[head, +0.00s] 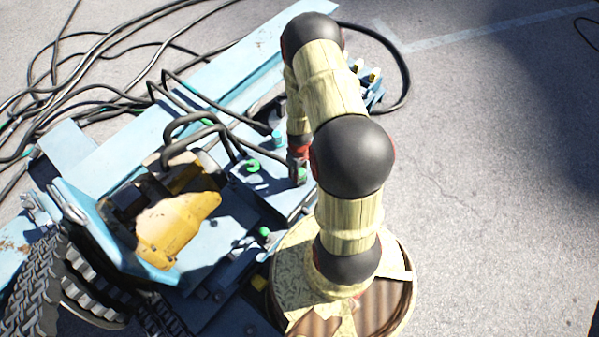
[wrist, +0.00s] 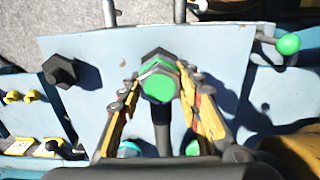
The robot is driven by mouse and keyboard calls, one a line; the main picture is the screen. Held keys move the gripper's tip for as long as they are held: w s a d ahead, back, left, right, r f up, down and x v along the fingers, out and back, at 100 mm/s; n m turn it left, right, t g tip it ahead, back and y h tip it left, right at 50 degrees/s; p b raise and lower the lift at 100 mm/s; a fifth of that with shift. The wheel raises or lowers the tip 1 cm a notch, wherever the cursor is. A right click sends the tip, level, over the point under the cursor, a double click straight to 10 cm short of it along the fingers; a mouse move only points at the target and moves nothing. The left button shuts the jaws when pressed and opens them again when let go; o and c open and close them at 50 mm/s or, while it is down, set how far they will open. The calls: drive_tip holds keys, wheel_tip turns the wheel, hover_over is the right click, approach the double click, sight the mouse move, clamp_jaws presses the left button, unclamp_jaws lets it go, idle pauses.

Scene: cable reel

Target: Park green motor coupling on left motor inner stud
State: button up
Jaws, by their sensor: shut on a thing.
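In the wrist view my gripper (wrist: 158,78) is shut on the green motor coupling (wrist: 157,87), a green hexagonal piece with a dark end, between its yellow and red fingers. A dark shaft or hose runs from the coupling towards the bottom of the view. The coupling is over the light blue plate (wrist: 90,55); I cannot tell whether it touches it. In the head view my gripper (head: 298,165) is low over the blue machine, largely behind my arm. I cannot single out the left motor inner stud; a black hexagonal fitting (wrist: 60,71) stands left on the plate.
A green ball-ended lever (wrist: 288,44) sticks out at the right. Two metal rods (wrist: 180,10) cross the plate's far edge. Looped black hoses (head: 185,130) rise left of my gripper. A yellow part (head: 177,228) sits nearer the front. Open pavement (head: 480,180) lies right.

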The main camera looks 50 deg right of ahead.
drive_tip(key=shift+f+b, duration=0.3)
drive_tip(key=shift+f, duration=0.1)
drive_tip(key=o, duration=1.4)
wheel_tip(320, 180, up, 12)
